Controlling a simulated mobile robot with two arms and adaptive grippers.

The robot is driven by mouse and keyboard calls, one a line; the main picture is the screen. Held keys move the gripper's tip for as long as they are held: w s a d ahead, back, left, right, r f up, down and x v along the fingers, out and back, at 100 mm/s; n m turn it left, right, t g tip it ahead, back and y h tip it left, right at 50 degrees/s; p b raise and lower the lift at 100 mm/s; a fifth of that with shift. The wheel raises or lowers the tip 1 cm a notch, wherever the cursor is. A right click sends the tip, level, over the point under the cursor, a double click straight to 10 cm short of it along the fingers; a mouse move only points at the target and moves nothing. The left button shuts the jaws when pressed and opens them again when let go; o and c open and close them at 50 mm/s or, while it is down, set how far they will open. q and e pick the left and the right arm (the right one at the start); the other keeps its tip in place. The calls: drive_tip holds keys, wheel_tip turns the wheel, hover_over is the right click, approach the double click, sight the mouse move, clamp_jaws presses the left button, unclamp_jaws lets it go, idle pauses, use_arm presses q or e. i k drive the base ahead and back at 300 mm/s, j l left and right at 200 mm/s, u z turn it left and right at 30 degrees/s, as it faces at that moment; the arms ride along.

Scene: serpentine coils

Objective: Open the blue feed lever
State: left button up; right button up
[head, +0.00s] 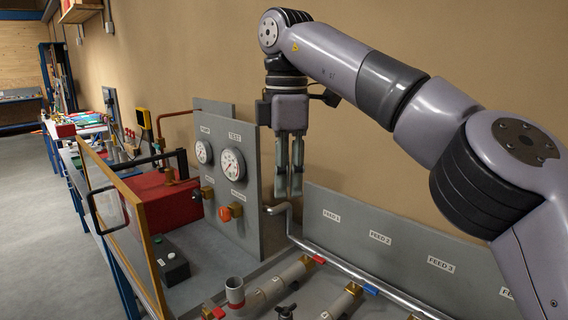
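The blue feed lever (371,289) is small and sits low on the right half of the bench, on the pipework below the FEED 2 label (380,237). My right gripper (289,196) hangs pointing down in front of the grey gauge panel's right edge. It is up and to the left of the blue lever, well apart from it. Its two fingers are side by side with a narrow gap, and no object shows between them; how far they are spread is unclear from this angle. My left gripper is not in view.
A red lever (319,260) sits on the FEED 1 pipe, left of the blue one. A silver pipe (345,268) runs along the grey feed panel (419,258). The gauge panel (222,147) carries an orange handle (225,214). A wood-edged clear guard (140,235) stands at left.

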sight(372, 289)
drive_tip(key=k+j, duration=0.45)
drive_tip(key=j, duration=0.25)
drive_tip(key=k+j, duration=0.25)
drive_tip(key=j, duration=0.1)
